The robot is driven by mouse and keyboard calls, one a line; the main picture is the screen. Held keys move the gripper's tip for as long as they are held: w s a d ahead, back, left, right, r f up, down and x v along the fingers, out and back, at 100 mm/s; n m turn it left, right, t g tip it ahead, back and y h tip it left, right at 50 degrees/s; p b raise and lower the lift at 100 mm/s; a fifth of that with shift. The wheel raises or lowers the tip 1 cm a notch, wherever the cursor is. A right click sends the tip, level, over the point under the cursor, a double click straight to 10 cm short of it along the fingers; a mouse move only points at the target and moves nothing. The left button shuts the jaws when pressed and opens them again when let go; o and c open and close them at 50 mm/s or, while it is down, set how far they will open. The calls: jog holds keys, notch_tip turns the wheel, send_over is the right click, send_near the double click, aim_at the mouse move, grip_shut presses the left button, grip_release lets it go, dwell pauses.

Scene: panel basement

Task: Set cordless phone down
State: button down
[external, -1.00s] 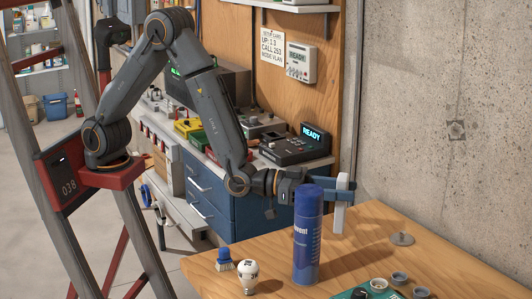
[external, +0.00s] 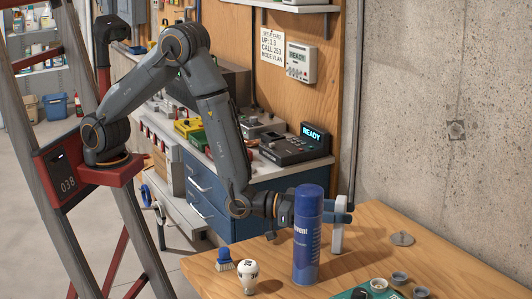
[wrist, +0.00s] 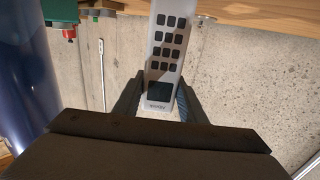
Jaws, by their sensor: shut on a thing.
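The cordless phone (external: 337,239) is pale grey with dark keys. My gripper (external: 338,212) is shut on it and holds it roughly upright behind the blue spray can in the external view. In the wrist view the phone (wrist: 166,50) sits between the two fingers of my gripper (wrist: 158,98), its keypad facing the camera. The phone's lower end is close to the wooden table (external: 440,265); I cannot tell whether it touches. The can hides part of the gripper.
The blue spray can (external: 307,240) stands just in front of the gripper. A concrete wall (external: 450,130) rises behind. Bare tabletop lies around the phone.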

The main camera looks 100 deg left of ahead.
jog(key=c, duration=1.1)
grip_release()
jog(key=s+b, duration=0.2)
jog(key=s, duration=1)
jog(key=shift+r, duration=0.1)
